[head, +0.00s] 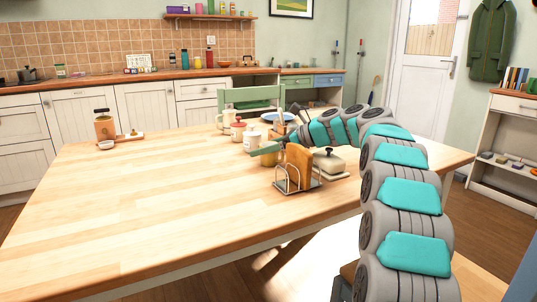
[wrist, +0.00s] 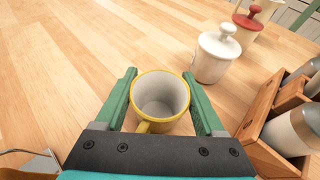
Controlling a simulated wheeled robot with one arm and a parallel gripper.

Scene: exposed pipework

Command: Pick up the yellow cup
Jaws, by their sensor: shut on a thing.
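The yellow cup (wrist: 150,126) has a yellow rim and a pale grey inside. In the wrist view it is upright and looks empty, with its handle toward my wrist. My gripper (wrist: 159,75) has one green finger on each side of the cup and is shut on it. In the head view my gripper (head: 268,149) is over the table's right part, and the cup (head: 268,159) shows partly below the fingers. I cannot tell whether the cup's base touches the table.
A white lidded jar (wrist: 215,55) and a red-lidded jar (wrist: 246,27) stand ahead. A wooden caddy (wrist: 270,125) is close on the right. A toast rack (head: 297,170) and butter dish (head: 329,162) stand nearby.

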